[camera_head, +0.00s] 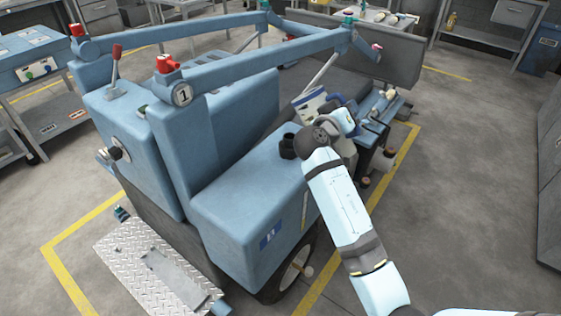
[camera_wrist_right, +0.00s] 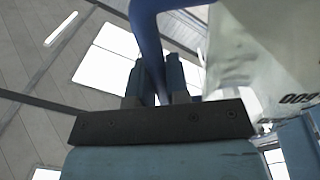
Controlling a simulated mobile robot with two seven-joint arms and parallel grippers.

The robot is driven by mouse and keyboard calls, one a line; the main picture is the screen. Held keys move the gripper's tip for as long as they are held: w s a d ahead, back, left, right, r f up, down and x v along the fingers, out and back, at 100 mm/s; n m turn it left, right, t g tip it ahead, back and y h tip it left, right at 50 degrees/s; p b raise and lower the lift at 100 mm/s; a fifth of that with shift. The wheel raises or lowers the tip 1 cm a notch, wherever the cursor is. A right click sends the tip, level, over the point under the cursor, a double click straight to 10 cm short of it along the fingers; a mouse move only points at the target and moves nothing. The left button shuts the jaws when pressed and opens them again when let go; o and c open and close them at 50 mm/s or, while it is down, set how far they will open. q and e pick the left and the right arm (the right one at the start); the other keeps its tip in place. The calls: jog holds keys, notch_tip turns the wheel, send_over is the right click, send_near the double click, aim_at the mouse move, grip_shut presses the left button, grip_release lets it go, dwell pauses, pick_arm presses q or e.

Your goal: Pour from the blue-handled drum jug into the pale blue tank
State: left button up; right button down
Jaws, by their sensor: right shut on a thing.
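The pale blue tank (camera_head: 245,205) is the box at the front of the blue machine, with a dark open neck (camera_head: 288,146) on top. The jug's pale body (camera_wrist_right: 270,50) fills the upper right there. I cannot see any liquid flowing.
Blue booms (camera_head: 240,75) run above the machine on the left and behind. A dark grey panel (camera_head: 370,52) stands behind the jug. A tread plate (camera_head: 155,270) lies at the front left. The floor (camera_head: 470,170) right of the yellow line is clear.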

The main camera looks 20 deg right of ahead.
jog(key=shift+r, duration=0.15)
jog(key=shift+w+a+r+n+p, duration=0.1)
jog(key=shift+w+r+n+p, duration=0.15)
jog(key=shift+p, duration=0.35)
jog(key=shift+n, duration=0.25)
jog(key=shift+f, duration=0.15)
dwell(0.5)
